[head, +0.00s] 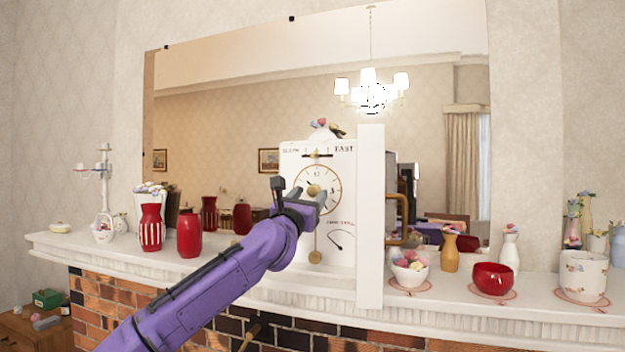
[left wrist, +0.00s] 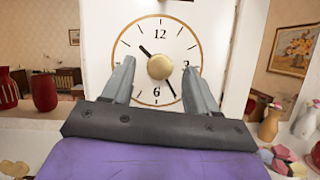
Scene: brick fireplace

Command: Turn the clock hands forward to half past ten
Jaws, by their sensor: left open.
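The white clock (head: 340,222) stands on the mantel with a round, gold-rimmed dial. In the left wrist view the dial (left wrist: 135,35) faces me. Its short hand (left wrist: 146,51) points up-left, near ten to half past ten. Its long hand (left wrist: 172,87) points down-right, near the five. A round gold knob (left wrist: 160,67) covers the dial's centre. My left gripper (head: 306,192) is open at the dial, with one finger on each side of the knob and visible gaps between. In the head view it hides part of the dial. My right gripper is out of view.
The clock's white door (head: 370,215) stands open on the right, nearly edge-on, with a brass handle (head: 401,212). Red vases (head: 190,235) stand left on the mantel (head: 470,305); a red bowl (head: 493,279) stands right. A mirror (head: 220,115) hangs behind.

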